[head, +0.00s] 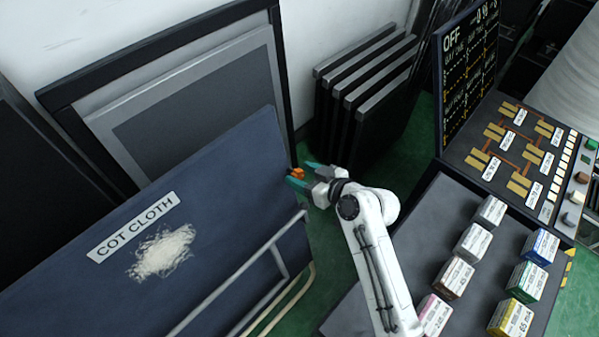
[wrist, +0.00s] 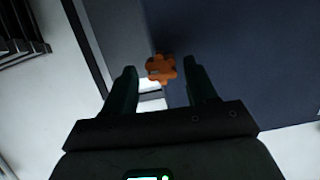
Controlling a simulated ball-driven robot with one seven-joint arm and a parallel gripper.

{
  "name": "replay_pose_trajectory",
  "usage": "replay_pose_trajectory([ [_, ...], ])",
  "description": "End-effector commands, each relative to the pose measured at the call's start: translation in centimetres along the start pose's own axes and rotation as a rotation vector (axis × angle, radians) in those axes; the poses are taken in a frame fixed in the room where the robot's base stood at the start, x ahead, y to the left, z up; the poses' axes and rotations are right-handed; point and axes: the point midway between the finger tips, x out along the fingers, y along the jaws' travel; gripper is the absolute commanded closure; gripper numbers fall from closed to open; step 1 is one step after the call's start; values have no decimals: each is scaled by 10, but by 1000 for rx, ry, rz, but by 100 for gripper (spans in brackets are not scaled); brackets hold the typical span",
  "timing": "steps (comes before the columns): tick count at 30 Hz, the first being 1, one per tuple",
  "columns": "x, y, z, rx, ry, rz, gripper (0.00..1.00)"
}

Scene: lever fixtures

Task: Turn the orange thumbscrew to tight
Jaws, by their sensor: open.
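The orange thumbscrew (head: 297,173) is a small lobed knob at the right edge of the dark blue panel (head: 240,160) marked "COT CLOTH". It also shows in the wrist view (wrist: 161,68), ahead of the fingertips and between their lines. My gripper (head: 304,174) has green fingers, which are open with the thumbscrew close to their tips. In the wrist view my gripper (wrist: 160,78) has one finger on each side of the thumbscrew, and the gap between them looks empty. I cannot tell whether either finger touches it. No tight mark is readable.
A grey rail (head: 250,275) runs along the panel's lower right. Several dark panels (head: 365,85) lean at the back. At right stand a console (head: 510,150) and a dark bench with several small boxes (head: 472,243). Green floor shows between panel and bench.

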Motion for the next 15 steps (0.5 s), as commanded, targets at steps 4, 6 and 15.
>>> replay_pose_trajectory([
  [4,14,0,0,0,-1,0,43],
  [6,16,0,0,-1,-1,0,43],
  [15,18,0,0,0,0,1,43],
])
